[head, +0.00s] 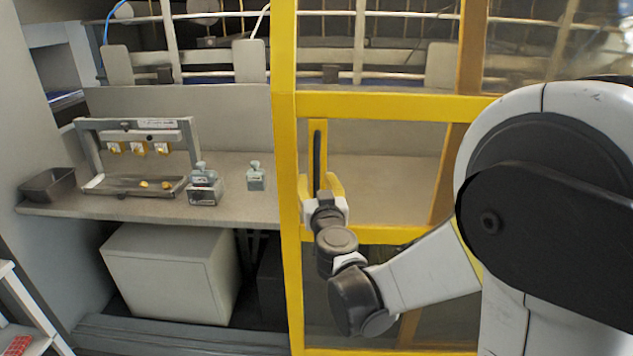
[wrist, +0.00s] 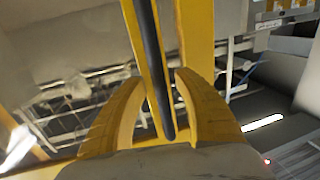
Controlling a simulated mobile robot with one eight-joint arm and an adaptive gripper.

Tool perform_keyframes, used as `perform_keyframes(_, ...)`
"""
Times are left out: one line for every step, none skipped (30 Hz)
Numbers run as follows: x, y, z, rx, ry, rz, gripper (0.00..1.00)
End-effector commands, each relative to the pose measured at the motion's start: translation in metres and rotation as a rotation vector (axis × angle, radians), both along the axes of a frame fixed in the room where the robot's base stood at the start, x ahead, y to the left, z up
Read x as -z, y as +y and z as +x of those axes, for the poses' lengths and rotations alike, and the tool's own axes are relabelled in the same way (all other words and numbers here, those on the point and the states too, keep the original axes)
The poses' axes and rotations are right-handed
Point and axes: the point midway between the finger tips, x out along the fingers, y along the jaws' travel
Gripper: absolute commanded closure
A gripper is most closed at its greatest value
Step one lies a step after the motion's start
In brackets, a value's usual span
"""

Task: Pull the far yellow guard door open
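The yellow guard door (head: 380,105) stands in front of the machine in the head view, its frame holding clear panels. A long black handle (head: 317,155) runs upright on a yellow plate on the door. The handle also shows in the wrist view (wrist: 155,70), running between my fingers. My gripper (head: 320,184) is at the handle's lower part, with one yellow finger on each side. In the wrist view, my gripper (wrist: 160,78) is open, with gaps between the fingertips and the handle. Whether the door is fully shut cannot be told.
Left of the door, a grey counter (head: 235,210) carries a metal fixture (head: 135,186) with yellow parts, two small grey devices (head: 204,186) (head: 255,177) and a dark bin (head: 48,185). A pale box (head: 170,275) stands below. A rack (head: 30,320) is at the lower left.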

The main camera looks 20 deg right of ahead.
Motion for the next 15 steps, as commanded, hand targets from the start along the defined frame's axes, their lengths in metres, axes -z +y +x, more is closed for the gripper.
perform_keyframes(0.000, 0.000, 0.000, 0.000, 0.000, 0.000, 0.62)
perform_keyframes(0.000, 0.000, 0.000, 0.000, 0.000, 0.000, 0.62)
perform_keyframes(0.000, 0.000, -0.002, 0.000, 0.000, 0.000, 0.62)
perform_keyframes(0.000, 0.001, -0.004, 0.000, 0.000, 0.000, 0.62)
perform_keyframes(0.000, 0.001, -0.007, 0.000, 0.000, 0.000, 0.62)
perform_keyframes(0.000, 0.002, -0.012, 0.000, 0.000, 0.000, 0.62)
perform_keyframes(0.000, 0.003, -0.017, -0.001, 0.000, 0.000, 0.62)
perform_keyframes(0.000, 0.004, -0.022, -0.001, 0.000, 0.000, 0.62)
perform_keyframes(0.000, 0.005, -0.030, -0.001, 0.000, 0.000, 0.62)
perform_keyframes(0.000, 0.006, -0.037, -0.001, 0.000, 0.000, 0.62)
perform_keyframes(0.000, 0.007, -0.044, -0.002, 0.000, 0.000, 0.62)
perform_keyframes(0.000, 0.009, -0.054, -0.002, 0.000, 0.000, 0.62)
perform_keyframes(0.000, 0.010, -0.060, -0.002, 0.000, 0.000, 0.62)
perform_keyframes(0.000, 0.011, -0.067, -0.002, 0.000, 0.000, 0.62)
perform_keyframes(0.000, 0.012, -0.076, -0.001, 0.000, 0.000, 0.62)
